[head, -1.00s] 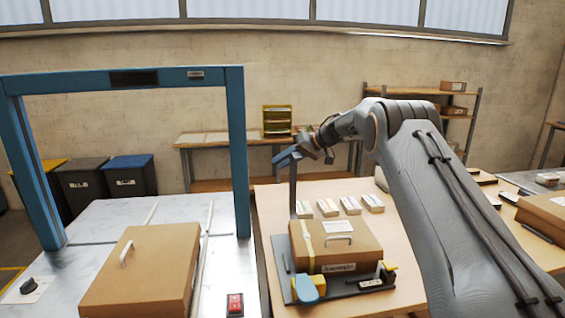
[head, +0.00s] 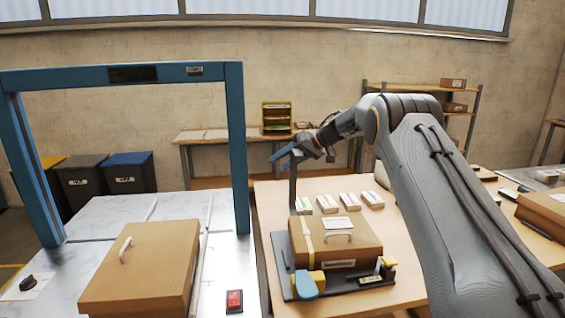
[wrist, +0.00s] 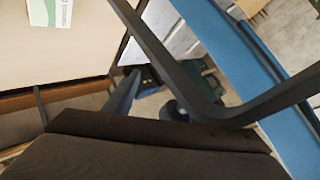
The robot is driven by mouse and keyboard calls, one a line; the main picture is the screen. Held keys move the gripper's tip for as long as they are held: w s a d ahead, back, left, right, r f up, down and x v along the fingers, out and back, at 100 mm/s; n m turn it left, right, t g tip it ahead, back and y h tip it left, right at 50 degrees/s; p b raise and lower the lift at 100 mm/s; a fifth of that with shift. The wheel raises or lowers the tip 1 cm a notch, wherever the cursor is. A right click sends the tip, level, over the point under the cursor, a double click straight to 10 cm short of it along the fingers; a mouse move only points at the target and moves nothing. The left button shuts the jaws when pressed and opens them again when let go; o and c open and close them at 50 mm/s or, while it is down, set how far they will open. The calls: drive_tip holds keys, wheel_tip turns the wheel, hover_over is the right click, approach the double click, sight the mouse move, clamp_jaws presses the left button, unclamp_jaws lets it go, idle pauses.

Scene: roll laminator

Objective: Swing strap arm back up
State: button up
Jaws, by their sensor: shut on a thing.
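The strap arm (head: 293,185) is a dark post rising from the left back of a dark base plate (head: 345,294), with a blue bar (head: 281,154) tilted at its top. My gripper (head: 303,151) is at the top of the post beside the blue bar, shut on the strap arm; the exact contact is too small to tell. A brown case (head: 352,250) with a handle and a yellow strap lies on the base plate. In the wrist view a dark bent bar (wrist: 185,75) crosses in front of a wide blue beam (wrist: 245,75).
A blue frame (head: 238,140) stands over the marble-topped table on the left, where another brown case (head: 150,270) lies near a red switch (head: 234,300). Several small packs (head: 327,203) lie behind the strapped case. A shelf and bins stand at the back.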

drive_tip(key=b+v, duration=0.1)
drive_tip(key=v, duration=0.7)
drive_tip(key=shift+w+d+b, duration=0.15)
drive_tip(key=shift+w+b, duration=0.15)
drive_tip(key=shift+b, duration=0.1)
drive_tip(key=shift+r, duration=0.1)
drive_tip(key=d+r+p, duration=0.3)
drive_tip(key=d+r, duration=0.3)
drive_tip(key=shift+w+p, duration=0.3)
drive_tip(key=shift+p, duration=0.1)
drive_tip(key=shift+r, duration=0.15)
drive_tip(key=shift+p, duration=0.35)
